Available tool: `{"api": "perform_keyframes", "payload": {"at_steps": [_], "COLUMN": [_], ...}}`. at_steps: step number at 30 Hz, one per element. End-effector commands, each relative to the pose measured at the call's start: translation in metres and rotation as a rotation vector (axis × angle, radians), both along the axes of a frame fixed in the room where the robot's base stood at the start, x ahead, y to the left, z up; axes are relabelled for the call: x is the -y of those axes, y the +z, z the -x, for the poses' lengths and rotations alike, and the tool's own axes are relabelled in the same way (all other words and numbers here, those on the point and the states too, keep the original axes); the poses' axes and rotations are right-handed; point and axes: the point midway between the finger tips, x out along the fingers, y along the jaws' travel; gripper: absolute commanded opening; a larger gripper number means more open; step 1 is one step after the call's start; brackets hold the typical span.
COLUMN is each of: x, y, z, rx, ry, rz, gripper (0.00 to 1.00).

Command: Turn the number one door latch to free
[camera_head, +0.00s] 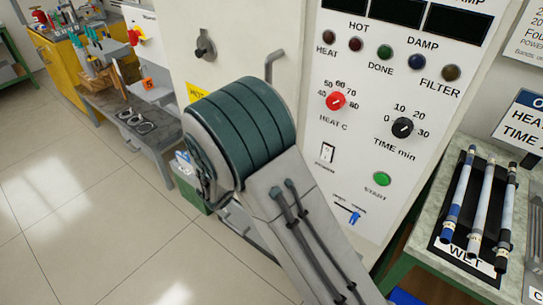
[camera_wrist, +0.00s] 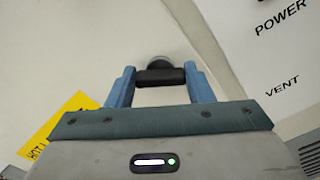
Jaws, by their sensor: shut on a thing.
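In the wrist view, my gripper (camera_wrist: 159,77) has its two blue fingers closed on the ends of a short black latch bar (camera_wrist: 160,80). In the head view, my arm hides the gripper and this latch. Another dark latch (camera_head: 205,46) sits higher on the cream door in the head view, with its lever pointing down and nothing touching it.
A grey bar handle (camera_head: 276,62) stands out from the door near my arm. A yellow HOT label (camera_wrist: 62,127) is left of the held latch. The control panel (camera_head: 365,130) is close on the right. A bench with a WET tray (camera_head: 446,240) stands farther right. Floor at left is clear.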

Motion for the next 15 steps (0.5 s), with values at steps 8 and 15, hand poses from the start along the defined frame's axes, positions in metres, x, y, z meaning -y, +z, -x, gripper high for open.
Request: {"api": "perform_keyframes", "payload": {"at_steps": [8, 15], "x": [0.0008, 0.0014], "y": [-0.0097, -0.0104], "z": [0.0005, 0.0007], "rx": [0.162, 0.293], "ry": [0.000, 0.000], "rz": [-0.207, -0.375], "gripper": [0.24, 0.24]}}
